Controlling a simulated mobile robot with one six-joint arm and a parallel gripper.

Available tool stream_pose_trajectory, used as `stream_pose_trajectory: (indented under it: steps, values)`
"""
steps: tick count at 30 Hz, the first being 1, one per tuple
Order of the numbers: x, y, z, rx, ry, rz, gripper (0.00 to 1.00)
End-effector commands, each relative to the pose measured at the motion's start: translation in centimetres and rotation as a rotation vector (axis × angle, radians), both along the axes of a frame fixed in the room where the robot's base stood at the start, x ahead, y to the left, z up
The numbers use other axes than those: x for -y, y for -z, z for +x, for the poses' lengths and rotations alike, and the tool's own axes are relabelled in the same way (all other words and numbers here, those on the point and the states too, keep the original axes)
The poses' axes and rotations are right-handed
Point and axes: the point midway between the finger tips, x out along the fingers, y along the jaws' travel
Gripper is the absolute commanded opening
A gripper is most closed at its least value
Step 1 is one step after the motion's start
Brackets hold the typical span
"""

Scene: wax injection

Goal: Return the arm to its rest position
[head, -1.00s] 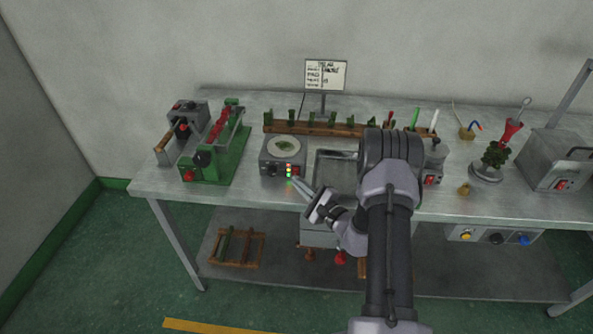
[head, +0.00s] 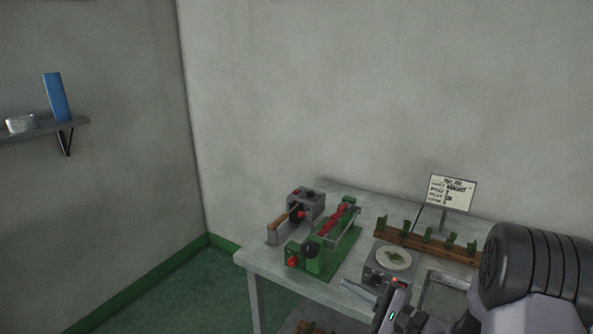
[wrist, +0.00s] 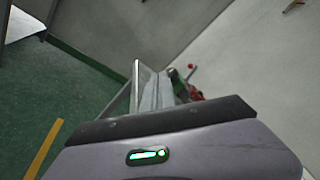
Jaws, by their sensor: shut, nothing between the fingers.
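My arm fills the lower right of the head view, and my gripper (head: 358,289) points left near the front edge of the metal workbench (head: 275,262). The gripper is shut and empty. It is in front of the small grey box with a round pale plate (head: 394,259), and I cannot tell how high it is above the bench. In the wrist view, the grey gripper housing (wrist: 185,150) with a green light fills the bottom.
A green device with red parts (head: 325,250) and a grey box with a wooden handle (head: 303,205) stand on the bench's left end. A wooden rack with green pieces (head: 425,243) and a sign (head: 452,192) are behind. A wall shelf (head: 45,130) is at left.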

Motion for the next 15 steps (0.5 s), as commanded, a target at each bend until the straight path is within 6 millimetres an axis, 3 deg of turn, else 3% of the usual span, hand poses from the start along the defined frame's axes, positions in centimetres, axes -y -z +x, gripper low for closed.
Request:
stream_pose_trajectory:
  steps: [1,3,6,8,10,12,15]
  values:
    - [-4.0,-3.2,-2.1,-0.009,-0.145,-0.063,0.00]
    - [-9.1,-6.2,-6.8,-0.056,-0.356,-0.191,0.00]
    - [-13.6,-8.4,-15.4,-0.129,-0.599,-0.486,0.00]
    - [-14.0,-8.7,-20.0,-0.157,-0.673,-0.696,0.00]
    - [-12.8,-8.9,-24.0,-0.163,-0.687,-0.943,0.00]
    - [-10.8,-9.2,-26.3,-0.138,-0.643,-1.157,0.00]
    - [-8.4,-10.2,-27.7,-0.082,-0.544,-1.367,0.00]
